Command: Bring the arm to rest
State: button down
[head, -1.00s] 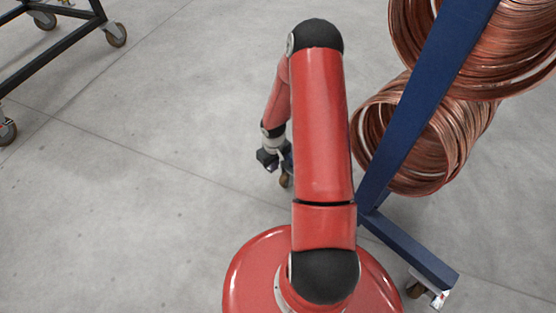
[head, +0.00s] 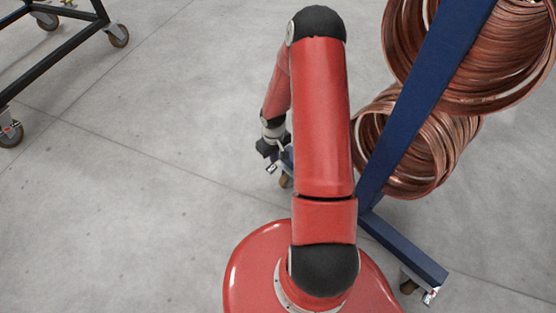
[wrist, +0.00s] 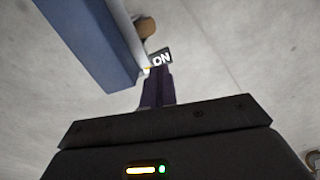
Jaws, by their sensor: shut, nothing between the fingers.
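My gripper (head: 272,165) hangs low at the end of my red arm, left of the blue rack in the head view. In the wrist view its fingers (wrist: 158,85) are together with nothing between them. Near their tips I see a caster with an "ON" tab (wrist: 161,58) and the blue rack foot (wrist: 88,40). I cannot tell whether the fingers touch the caster. My upper arm hides part of the rack and floor behind it.
A blue rack (head: 428,75) with copper tube coils (head: 470,60) stands close on the right. Its foot (head: 405,250) has a caster at the near end. A black wheeled frame (head: 50,55) stands at the upper left. The grey floor on the left is clear.

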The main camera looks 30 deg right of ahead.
dwell(0.4)
jog(key=s+a+r+m+t+h+p, duration=0.1)
jog(key=a+r, duration=0.1)
jog(key=r, duration=1.3)
jog(key=s+a+r+t+h+p, duration=0.1)
jog(key=s+a+r+p, duration=0.1)
jog(key=r, duration=1.4)
jog(key=s+a+r+t+y+p, duration=0.1)
jog(key=s+a+r, duration=0.4)
jog(key=s+r, duration=0.3)
jog(key=s+a+r+t+y+p, duration=0.1)
jog(key=s+a+r, duration=0.3)
jog(key=s+r, duration=0.4)
jog(key=shift+s+a+m+t, duration=0.35)
jog(key=shift+s+t, duration=0.25)
jog(key=shift+t, duration=0.2)
jog(key=shift+r, duration=0.1)
